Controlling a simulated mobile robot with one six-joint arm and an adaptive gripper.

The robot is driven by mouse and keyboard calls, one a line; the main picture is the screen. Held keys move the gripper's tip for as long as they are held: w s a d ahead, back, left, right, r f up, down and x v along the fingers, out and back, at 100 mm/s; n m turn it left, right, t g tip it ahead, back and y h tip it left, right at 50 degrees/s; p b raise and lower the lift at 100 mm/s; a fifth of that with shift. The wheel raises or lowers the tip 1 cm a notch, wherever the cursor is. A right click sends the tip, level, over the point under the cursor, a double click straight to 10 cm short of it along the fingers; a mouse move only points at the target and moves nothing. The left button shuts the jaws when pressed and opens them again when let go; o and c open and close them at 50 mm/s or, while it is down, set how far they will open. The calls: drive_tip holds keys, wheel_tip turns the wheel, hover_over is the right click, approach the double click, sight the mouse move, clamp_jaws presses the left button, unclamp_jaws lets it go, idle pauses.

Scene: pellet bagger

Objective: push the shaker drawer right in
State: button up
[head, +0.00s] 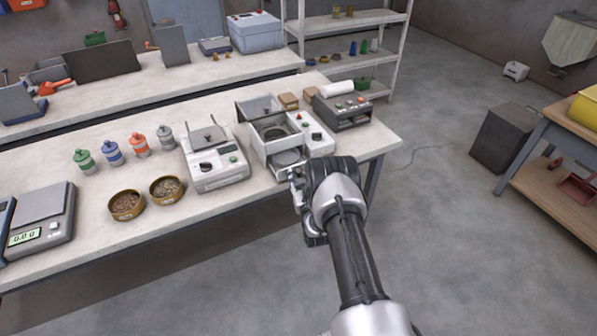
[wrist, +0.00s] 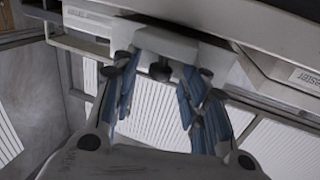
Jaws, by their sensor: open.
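The shaker (head: 262,141) is a white machine near the table's front edge, with its lid raised. Its drawer (head: 282,170) sticks out of the front and carries a round grey pan. In the wrist view the drawer's pale front (wrist: 165,44) has a dark round knob (wrist: 160,71). My gripper (head: 297,182) is at the drawer front, and my arm hides part of it in the head view. In the wrist view my gripper (wrist: 164,80) is open, its blue-padded fingers on either side of the knob. I cannot tell whether they touch the drawer front.
A white device (head: 215,165) stands close left of the shaker, and a grey box with buttons (head: 343,110) stands behind it on the right. Two bowls of pellets (head: 126,205) and several coloured bottles (head: 112,153) are farther left.

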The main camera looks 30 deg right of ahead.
drive_tip(key=shift+s, duration=0.1)
clamp_jaws()
idle(0.4)
